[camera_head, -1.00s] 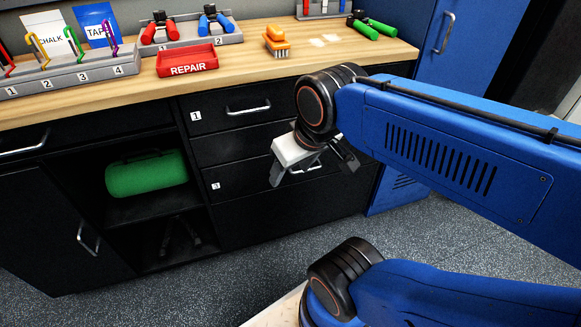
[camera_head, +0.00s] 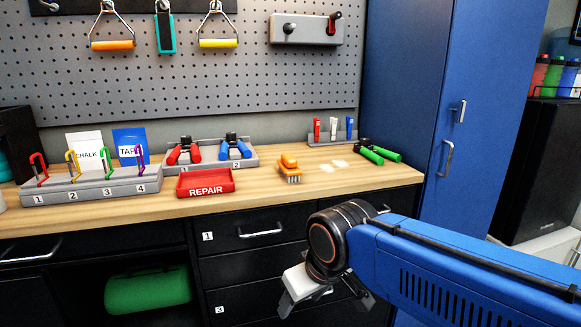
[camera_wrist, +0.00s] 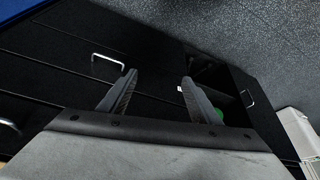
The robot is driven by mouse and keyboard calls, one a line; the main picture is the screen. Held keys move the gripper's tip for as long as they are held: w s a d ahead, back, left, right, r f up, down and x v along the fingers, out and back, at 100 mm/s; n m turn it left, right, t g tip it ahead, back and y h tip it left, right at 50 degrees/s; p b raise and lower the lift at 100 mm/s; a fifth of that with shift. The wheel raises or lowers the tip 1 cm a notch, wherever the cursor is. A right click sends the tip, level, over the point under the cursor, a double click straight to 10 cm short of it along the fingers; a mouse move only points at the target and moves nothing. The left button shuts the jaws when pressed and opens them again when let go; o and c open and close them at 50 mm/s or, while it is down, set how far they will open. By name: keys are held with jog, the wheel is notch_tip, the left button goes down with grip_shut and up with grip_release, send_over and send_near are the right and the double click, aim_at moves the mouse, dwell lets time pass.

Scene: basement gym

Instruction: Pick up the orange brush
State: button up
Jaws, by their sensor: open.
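The orange brush (camera_head: 289,168) stands bristles down on the wooden worktop, right of the red REPAIR tray and left of some white smudges. My gripper (camera_head: 326,306) is below the worktop edge, in front of the black drawers, lower than the brush and apart from it. In the wrist view my gripper (camera_wrist: 158,82) has its two fingers spread with nothing between them. The brush is not in the wrist view, which looks at the drawer fronts and floor.
The red REPAIR tray (camera_head: 205,183) is left of the brush. Green-handled grips (camera_head: 379,151) lie to its right. A grey numbered rack (camera_head: 90,187) stands at the left. A tall blue cabinet (camera_head: 415,110) borders the worktop's right end. Bare wood (camera_head: 330,183) lies in front of the brush.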

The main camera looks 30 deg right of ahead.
jog(key=shift+o, duration=0.4)
jog(key=o, duration=0.5)
jog(key=shift+w+r, duration=0.1)
jog(key=o, duration=0.5)
jog(key=w+r+n, duration=0.1)
jog(key=w+r, duration=0.1)
jog(key=r, duration=0.2)
jog(key=w+d+r+n, duration=0.1)
jog(key=w+r, duration=0.2)
jog(key=r, duration=0.1)
jog(key=w+d+r+n+g, duration=0.1)
jog(key=w+r, duration=0.1)
jog(key=r, duration=0.1)
jog(key=shift+w+r, duration=0.3)
jog(key=shift+r, duration=0.1)
notch_tip(320, 180, up, 25)
jog(key=n+g, duration=0.4)
jog(key=n, duration=0.8)
send_over(289, 156)
notch_tip(289, 156, down, 18)
jog(key=shift+w+d+r, duration=0.1)
jog(key=shift+w+r, duration=0.05)
jog(key=shift+r, duration=0.05)
